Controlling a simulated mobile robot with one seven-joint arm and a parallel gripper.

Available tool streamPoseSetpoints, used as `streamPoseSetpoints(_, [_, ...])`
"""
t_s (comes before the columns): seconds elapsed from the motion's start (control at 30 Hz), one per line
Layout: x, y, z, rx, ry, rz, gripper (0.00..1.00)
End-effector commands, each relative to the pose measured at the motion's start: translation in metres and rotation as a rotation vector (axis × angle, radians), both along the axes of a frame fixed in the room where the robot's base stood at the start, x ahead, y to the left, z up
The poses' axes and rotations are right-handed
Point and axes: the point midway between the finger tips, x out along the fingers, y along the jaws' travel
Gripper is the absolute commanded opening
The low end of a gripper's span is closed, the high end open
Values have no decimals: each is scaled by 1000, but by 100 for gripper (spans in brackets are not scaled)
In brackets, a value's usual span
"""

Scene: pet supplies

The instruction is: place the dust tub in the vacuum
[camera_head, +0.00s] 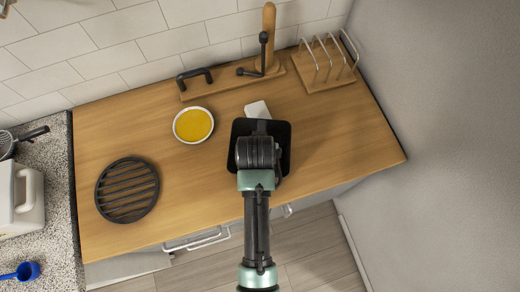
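My arm reaches over the wooden counter from the front, and my gripper (262,130) is over a black square tray-like thing (283,129). The wrist hides the fingertips, so I cannot tell whether they are open or shut, or whether they touch anything. A small white block-like thing (257,109) shows just beyond the gripper, partly hidden; I cannot tell if it is held. I cannot identify a dust tub or a vacuum with certainty.
On the counter (330,140) are a white bowl with yellow contents (193,125), a black slatted round trivet (127,190), a wooden board with black handles (225,79) and a wooden rack (325,73). A white appliance (20,200) and blue scoop (28,270) are left. A grey wall bounds the right.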

Motion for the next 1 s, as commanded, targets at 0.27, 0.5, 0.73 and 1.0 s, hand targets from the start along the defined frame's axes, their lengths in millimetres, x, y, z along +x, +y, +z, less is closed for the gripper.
streamPoseSetpoints(0.27, [0,0,0,0,0,0,0])
streamPoseSetpoints(0.5, [0,0,0,0,0,0,0])
streamPoseSetpoints(0.73, [0,0,0,0,-1,0,0])
streamPoseSetpoints(1.0, [0,0,0,0,-1,0,0])
